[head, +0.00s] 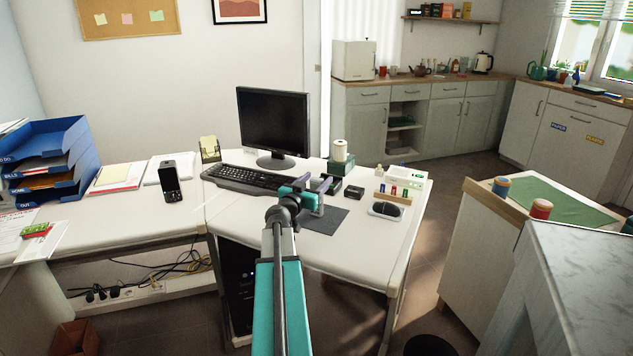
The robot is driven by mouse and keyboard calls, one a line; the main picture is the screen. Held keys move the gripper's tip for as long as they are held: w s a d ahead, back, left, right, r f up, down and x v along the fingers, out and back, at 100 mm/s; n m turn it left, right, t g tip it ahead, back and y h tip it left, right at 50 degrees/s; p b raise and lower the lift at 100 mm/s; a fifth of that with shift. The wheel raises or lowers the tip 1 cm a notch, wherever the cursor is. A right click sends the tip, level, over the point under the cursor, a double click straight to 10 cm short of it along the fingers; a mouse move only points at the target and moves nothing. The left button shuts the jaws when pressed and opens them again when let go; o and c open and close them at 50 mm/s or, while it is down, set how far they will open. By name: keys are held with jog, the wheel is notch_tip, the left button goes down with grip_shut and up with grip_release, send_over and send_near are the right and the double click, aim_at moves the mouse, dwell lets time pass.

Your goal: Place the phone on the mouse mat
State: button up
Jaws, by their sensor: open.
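The phone (171,184) appears to be the small dark object on the left part of the white desk, in front of a stack of white paper. It looks like an open flip phone, its upper half raised. The mouse mat (326,221) is a dark grey square near the desk's front edge, right of the keyboard. My gripper (321,193) is open, over the back part of the mat, and hides some of it. I see nothing between its fingers. It is well to the right of the phone.
Blue trays (47,160) stand at far left. The desk just right of the phone is clear.

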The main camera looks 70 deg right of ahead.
jog(key=shift+a, duration=0.35)
jog(key=w+a, duration=0.1)
jog(key=a, duration=1)
jog(key=shift+w+a+b, duration=0.15)
jog(key=shift+b, duration=0.25)
